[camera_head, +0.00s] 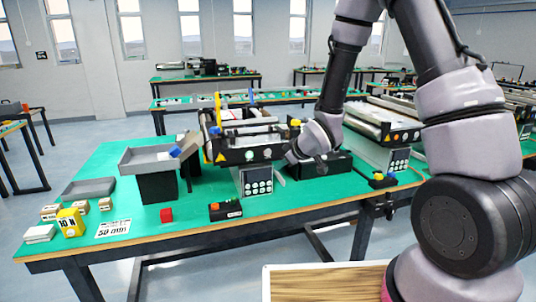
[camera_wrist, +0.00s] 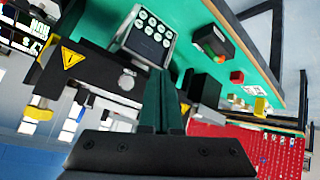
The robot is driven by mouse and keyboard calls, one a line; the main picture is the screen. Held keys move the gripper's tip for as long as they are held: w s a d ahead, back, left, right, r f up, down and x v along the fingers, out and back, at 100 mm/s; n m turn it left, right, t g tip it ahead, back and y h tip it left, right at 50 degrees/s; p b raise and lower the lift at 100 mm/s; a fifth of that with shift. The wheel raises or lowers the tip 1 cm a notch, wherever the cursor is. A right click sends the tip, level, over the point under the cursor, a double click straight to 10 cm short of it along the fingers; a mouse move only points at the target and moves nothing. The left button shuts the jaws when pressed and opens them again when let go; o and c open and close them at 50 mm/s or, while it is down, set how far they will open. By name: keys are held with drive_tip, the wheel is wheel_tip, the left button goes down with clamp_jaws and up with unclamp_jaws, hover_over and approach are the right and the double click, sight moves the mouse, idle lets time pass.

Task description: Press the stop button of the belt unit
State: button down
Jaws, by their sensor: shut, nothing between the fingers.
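The belt unit (camera_head: 238,150) stands on the green table, with a yellow warning triangle and small round pale buttons (camera_head: 249,155) on its dark front face. A keypad panel (camera_head: 257,181) stands below that face. My gripper (camera_head: 290,157) is at the right end of the front face, its tips small and hard to make out there. In the wrist view my gripper (camera_wrist: 163,104) is shut and empty. One round pale button (camera_wrist: 127,82) shows left of its fingers, and the keypad (camera_wrist: 147,41) lies beyond. I cannot tell which button is stop; the fingers may hide part of the face.
A grey tray on a black stand (camera_head: 157,188) is left of the unit. A second conveyor (camera_head: 383,133) stands to the right.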

sight(268, 152)
drive_tip(key=shift+a, duration=0.1)
idle(0.3)
drive_tip(key=w+a, duration=0.2)
drive_tip(key=w, duration=0.6)
drive_tip(key=shift+w+a, duration=0.15)
drive_tip(key=shift+w, duration=0.25)
idle(1.8)
drive_tip(key=shift+w+a, duration=0.15)
drive_tip(key=shift+w, duration=0.05)
drive_tip(key=shift+w+a, duration=0.1)
drive_tip(key=shift+w, duration=0.3)
idle(0.8)
drive_tip(key=shift+s, duration=0.1)
drive_tip(key=shift+s+d, duration=0.25)
drive_tip(key=shift+s, duration=0.4)
